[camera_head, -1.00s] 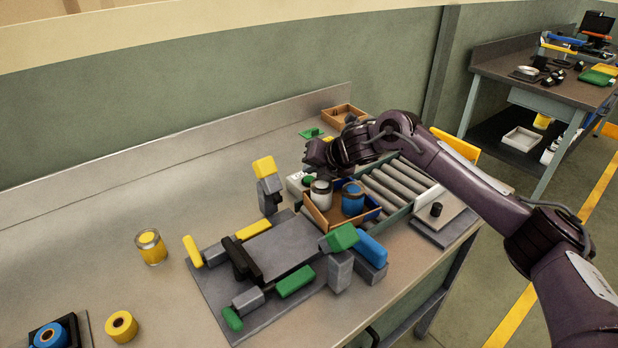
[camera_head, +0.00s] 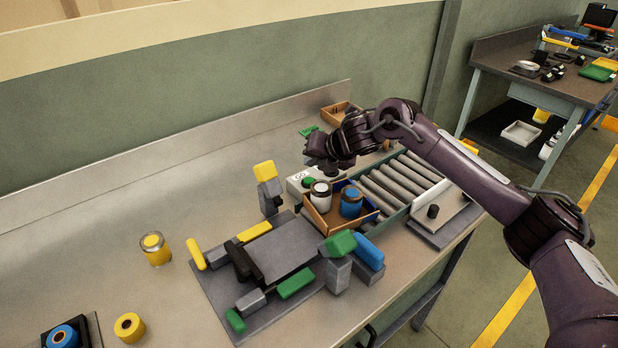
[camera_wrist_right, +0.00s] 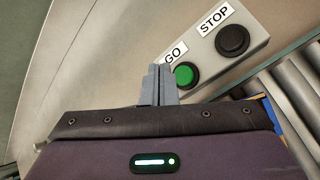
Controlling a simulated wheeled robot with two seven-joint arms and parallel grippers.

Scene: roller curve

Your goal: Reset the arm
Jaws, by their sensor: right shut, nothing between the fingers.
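My right arm comes in from the right in the head view. Its gripper (camera_head: 318,164) is above the button box (camera_head: 297,181) at the roller track. In the right wrist view the shut, empty fingers (camera_wrist_right: 158,84) are beside the green GO button (camera_wrist_right: 186,75); I cannot tell whether they touch the box. The black STOP button (camera_wrist_right: 232,40) is farther right on the same box. My left gripper is not in view.
A wooden tray (camera_head: 322,226) holding a white jar (camera_head: 320,196) and a blue jar (camera_head: 351,202) stands by the rollers (camera_head: 400,178). A grey fixture plate (camera_head: 215,290) with coloured clamps lies in front. A yellow jar (camera_head: 155,248) stands left. The rear left table is clear.

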